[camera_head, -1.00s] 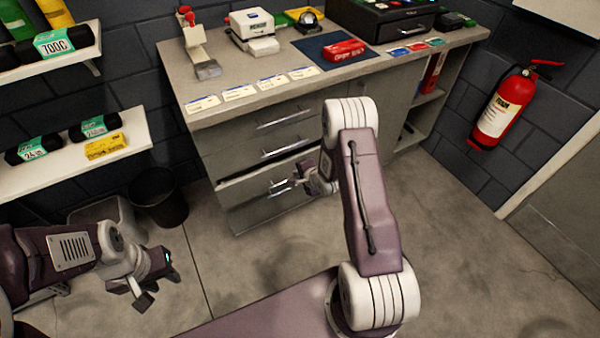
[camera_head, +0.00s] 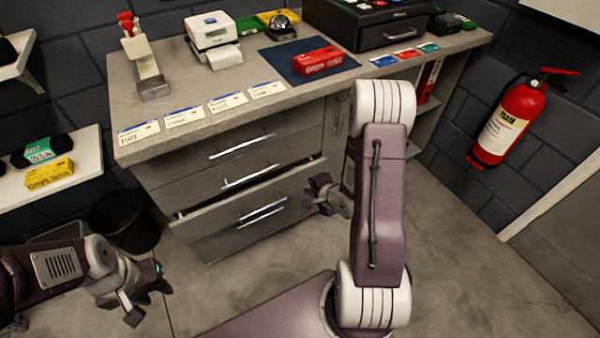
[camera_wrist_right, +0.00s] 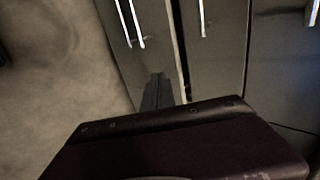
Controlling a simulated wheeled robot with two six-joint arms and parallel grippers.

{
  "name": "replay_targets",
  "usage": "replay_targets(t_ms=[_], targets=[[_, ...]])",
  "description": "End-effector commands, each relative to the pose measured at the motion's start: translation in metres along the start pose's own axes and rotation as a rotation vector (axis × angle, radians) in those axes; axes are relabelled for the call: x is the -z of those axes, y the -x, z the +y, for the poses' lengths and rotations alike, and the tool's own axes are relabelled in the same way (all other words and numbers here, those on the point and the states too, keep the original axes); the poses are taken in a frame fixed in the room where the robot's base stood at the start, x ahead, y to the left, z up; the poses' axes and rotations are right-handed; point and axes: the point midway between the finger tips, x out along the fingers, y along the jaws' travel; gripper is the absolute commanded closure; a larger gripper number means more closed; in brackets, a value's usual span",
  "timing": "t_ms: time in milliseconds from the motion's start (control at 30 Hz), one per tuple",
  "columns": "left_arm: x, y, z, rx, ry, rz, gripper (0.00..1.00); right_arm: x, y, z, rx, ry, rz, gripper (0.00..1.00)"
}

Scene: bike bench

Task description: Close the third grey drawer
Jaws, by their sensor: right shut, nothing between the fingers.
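The grey cabinet's third drawer (camera_head: 215,219) stands slightly open, with a dark gap along its top edge. Its bar handle (camera_head: 261,210) is on the front. The upper two drawers look closed. My right gripper (camera_head: 316,190) is shut and empty, by the right end of the third drawer's front. In the right wrist view, the shut fingers (camera_wrist_right: 157,92) point at the drawer front near its side edge; I cannot tell whether they touch. My left gripper (camera_head: 150,303) is open and empty, low at the left, away from the cabinet.
The worktop (camera_head: 190,110) above carries labels, a red box (camera_head: 317,61) and a black case (camera_head: 370,25). A black bin (camera_head: 125,222) stands left of the cabinet. A fire extinguisher (camera_head: 508,120) hangs on the right wall. Floor (camera_head: 450,250) is clear at right.

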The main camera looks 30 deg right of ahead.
Motion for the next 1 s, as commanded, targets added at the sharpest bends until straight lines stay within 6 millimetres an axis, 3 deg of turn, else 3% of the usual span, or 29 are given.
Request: replay_targets(t_ms=[267, 433, 767, 1000], targets=[[-0.001, -0.008, 0.000, 0.000, 0.001, 0.000, 0.64, 0.009, -0.005, 0.001, 0.010, -0.008, 0.019, 1.00], [-0.004, -0.036, -0.001, 0.000, 0.000, 0.000, 0.64, 0.009, -0.035, 0.006, 0.012, -0.006, 0.019, 1.00], [-0.006, -0.056, -0.001, 0.000, 0.000, 0.000, 0.64, 0.010, -0.103, 0.002, 0.009, -0.008, 0.018, 1.00], [-0.006, -0.061, -0.001, 0.000, 0.000, 0.000, 0.64, 0.011, -0.126, -0.023, 0.011, -0.008, 0.018, 1.00]])
